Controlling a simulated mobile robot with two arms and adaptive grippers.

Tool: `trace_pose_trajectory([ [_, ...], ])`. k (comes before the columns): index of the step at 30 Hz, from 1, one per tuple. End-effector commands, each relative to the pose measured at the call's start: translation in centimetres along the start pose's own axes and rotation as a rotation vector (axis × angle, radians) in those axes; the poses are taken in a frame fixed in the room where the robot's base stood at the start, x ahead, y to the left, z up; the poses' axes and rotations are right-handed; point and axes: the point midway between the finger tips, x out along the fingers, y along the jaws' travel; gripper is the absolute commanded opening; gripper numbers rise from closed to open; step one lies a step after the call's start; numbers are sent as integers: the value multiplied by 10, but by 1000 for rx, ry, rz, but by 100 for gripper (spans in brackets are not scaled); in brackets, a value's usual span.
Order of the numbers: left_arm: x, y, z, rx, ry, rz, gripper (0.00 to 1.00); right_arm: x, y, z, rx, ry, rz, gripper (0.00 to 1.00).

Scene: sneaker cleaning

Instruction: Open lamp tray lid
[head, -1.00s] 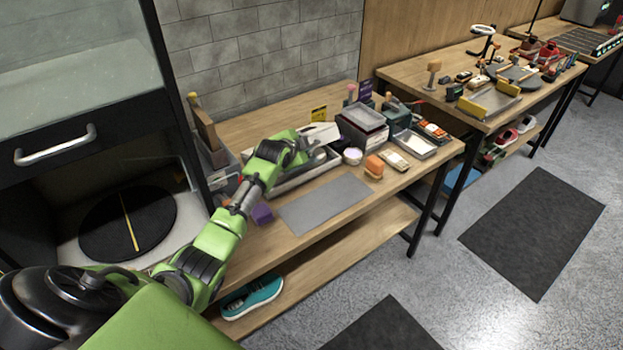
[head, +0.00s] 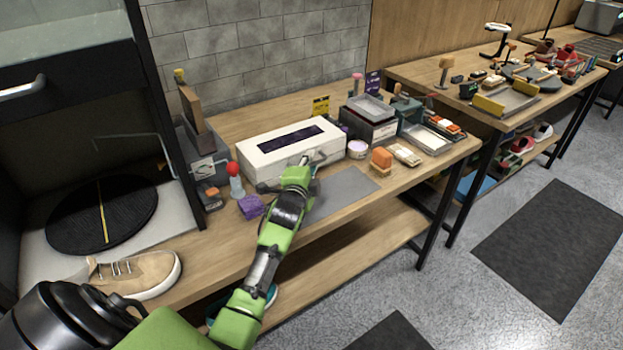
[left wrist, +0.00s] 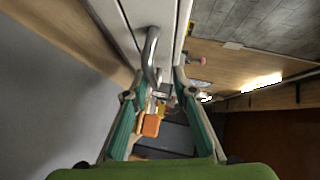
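The lamp tray (head: 268,160) is a white box on the near workbench, with a dark purple window in its top. Its lid (head: 255,147) looks down on the box. A curved metal handle (left wrist: 151,48) is on the box's white face in the left wrist view. My left gripper (head: 303,170) is at the box's front right. Its fingers (left wrist: 155,88) are spread apart, with the handle's end between or just beyond the tips; contact cannot be told. My right gripper is not in view.
A grey mat (head: 345,193) lies right of the arm. A purple block (head: 250,207) and a red-topped bottle (head: 235,182) stand left of the tray. An orange brush (head: 381,158) and a round tub (head: 357,149) are at the right. A tan shoe (head: 140,272) is at lower left.

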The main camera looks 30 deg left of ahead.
Motion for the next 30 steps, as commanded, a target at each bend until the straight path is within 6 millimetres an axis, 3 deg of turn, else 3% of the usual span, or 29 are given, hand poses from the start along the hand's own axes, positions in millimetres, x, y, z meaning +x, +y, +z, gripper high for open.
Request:
trace_pose_trajectory([
  [1,1,9,1,7,0,-9,25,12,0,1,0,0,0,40],
  [7,1,14,1,35,1,-36,25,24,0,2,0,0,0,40],
  [30,-7,11,0,35,1,-33,25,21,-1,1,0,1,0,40],
])
